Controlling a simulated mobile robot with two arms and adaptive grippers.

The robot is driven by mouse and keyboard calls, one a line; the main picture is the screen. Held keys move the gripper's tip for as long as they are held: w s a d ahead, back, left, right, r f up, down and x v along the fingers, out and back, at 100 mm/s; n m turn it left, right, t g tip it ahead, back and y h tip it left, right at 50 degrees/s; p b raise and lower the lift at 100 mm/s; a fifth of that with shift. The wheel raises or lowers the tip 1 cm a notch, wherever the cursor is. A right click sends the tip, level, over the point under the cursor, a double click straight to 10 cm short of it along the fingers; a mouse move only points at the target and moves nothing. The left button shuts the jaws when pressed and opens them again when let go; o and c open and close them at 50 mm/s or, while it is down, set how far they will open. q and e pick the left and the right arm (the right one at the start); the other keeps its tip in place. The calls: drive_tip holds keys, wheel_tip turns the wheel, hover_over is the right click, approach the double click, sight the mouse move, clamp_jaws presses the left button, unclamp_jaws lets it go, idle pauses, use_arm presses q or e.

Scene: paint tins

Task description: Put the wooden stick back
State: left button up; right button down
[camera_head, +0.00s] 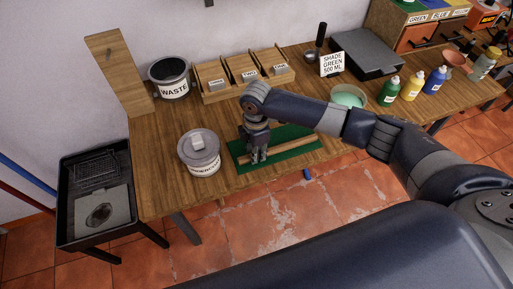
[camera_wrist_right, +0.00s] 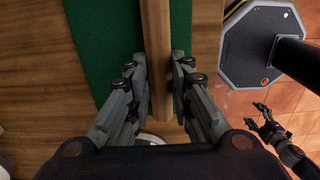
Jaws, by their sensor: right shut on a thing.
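The wooden stick (camera_head: 288,147) is a long, light brown bar lying lengthwise along the green mat (camera_head: 300,132). It also shows in the right wrist view (camera_wrist_right: 157,45), running up the picture over the mat (camera_wrist_right: 103,40). My right gripper (camera_head: 258,158) points down over the left part of the mat. Its fingers (camera_wrist_right: 163,85) are shut on the stick, one on each side. I cannot tell whether the stick touches the mat. My left gripper (camera_wrist_right: 262,112) shows only in the right wrist view, open and empty, over the floor, away from the table.
A lidded grey tin (camera_head: 200,158) stands just left of the mat. Behind are the WASTE bin (camera_head: 171,88), wooden compartments (camera_head: 243,80) and a label card (camera_head: 332,64). A green-filled bowl (camera_head: 348,97) and paint bottles (camera_head: 411,84) stand right. The wooden tabletop (camera_head: 155,190) is bare at the front left.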

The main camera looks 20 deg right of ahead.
drive_tip(key=shift+s+f, duration=0.1)
drive_tip(key=c, duration=1.4)
unclamp_jaws()
